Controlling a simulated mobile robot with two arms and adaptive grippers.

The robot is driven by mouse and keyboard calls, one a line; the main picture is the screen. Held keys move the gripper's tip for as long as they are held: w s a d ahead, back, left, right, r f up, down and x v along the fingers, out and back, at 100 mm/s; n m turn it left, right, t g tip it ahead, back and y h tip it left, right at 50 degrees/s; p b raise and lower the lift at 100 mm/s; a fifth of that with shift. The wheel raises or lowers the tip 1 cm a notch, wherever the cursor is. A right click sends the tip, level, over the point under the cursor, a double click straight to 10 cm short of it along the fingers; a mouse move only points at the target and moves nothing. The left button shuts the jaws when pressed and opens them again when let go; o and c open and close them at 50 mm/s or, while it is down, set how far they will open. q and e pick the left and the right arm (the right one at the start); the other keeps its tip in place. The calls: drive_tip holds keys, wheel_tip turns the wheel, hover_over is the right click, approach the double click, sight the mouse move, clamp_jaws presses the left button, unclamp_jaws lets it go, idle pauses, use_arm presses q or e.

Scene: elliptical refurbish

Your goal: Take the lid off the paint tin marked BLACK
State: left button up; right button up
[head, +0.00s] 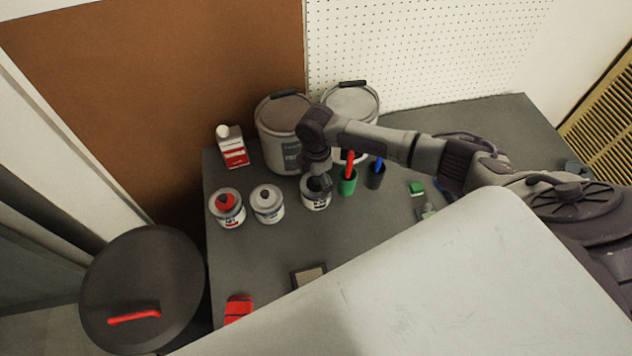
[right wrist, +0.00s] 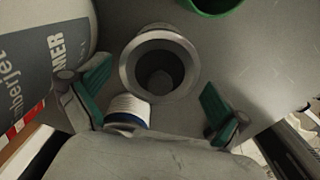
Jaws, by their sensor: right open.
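A small pale tin (head: 316,203) with dark print stands under my right gripper (head: 318,183) in the head view. Its top is partly hidden by the gripper, and I cannot read its label. In the right wrist view, a round tin top (right wrist: 125,72) shows a grey rim around a dark centre with a dark round knob (right wrist: 161,80). My right gripper (right wrist: 153,98) is open there, its green-padded fingers well apart, one toward each side of the tin. Contact cannot be told. My left gripper is not in view.
A red-lidded tin (head: 229,213) and a pale-lidded tin (head: 268,210) stand to the left. Two large buckets (head: 350,103) stand behind. A green cup (head: 348,185) and a dark cup (head: 375,178) are close on the right.

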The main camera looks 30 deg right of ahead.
drive_tip(key=c, duration=1.1)
drive_tip(key=shift+s+r, duration=0.1)
drive_tip(key=shift+s, duration=0.2)
drive_tip(key=c, duration=0.7)
drive_tip(key=shift+c, duration=0.5)
